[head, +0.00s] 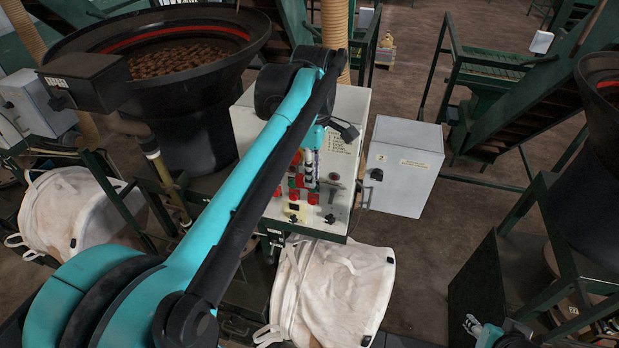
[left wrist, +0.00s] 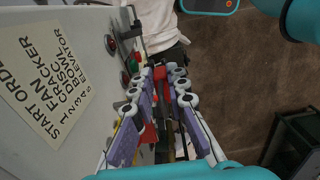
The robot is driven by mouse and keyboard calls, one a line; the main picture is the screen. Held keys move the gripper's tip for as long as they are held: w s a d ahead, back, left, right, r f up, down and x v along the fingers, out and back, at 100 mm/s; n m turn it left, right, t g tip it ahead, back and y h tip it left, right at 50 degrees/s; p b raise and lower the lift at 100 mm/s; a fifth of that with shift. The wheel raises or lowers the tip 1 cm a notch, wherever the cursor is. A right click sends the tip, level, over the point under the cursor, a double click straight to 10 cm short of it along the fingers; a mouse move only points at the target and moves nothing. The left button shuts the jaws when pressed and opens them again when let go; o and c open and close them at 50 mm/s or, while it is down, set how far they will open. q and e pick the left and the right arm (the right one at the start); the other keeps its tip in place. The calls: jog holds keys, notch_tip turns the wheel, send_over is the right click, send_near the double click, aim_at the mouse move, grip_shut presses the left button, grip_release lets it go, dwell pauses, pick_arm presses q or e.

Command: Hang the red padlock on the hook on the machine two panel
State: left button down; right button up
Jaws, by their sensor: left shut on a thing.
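My left gripper (head: 310,180) is in front of the control panel (head: 345,120) in the head view. In the left wrist view its fingers (left wrist: 168,76) are shut on a small red thing, which appears to be the red padlock (left wrist: 160,77). The fingers hide part of it. In the head view I cannot tell the padlock from the red buttons around it. The hook cannot be made out clearly in either view. My right gripper (head: 474,326) shows only small and partly at the lower right; its jaws are unclear.
A light grey cabinet (head: 408,185) with a black handle stands right of the panel. Buttons and black knobs (head: 330,218) crowd the panel's lower part. A white bulk bag (head: 340,290) hangs below it. A large black bowl (head: 215,90) stands left. Open floor (head: 470,215) lies right.

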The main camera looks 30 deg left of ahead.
pick_arm(q)
jog(key=shift+w+a+f+b, duration=0.15)
jog(key=shift+w+f, duration=0.1)
jog(key=shift+w, duration=0.35)
jog(key=shift+w+a+f+b, duration=0.1)
jog(key=shift+w+f+b, duration=0.1)
jog(key=shift+w, duration=0.4)
pick_arm(e)
jog(key=shift+s+d+f, duration=0.1)
jog(key=shift+s+f, duration=0.15)
jog(key=shift+s, duration=0.05)
pick_arm(q)
jog(key=shift+f, duration=0.1)
pick_arm(e)
jog(key=shift+s, duration=0.1)
pick_arm(q)
jog(key=c, duration=1.4)
grip_release()
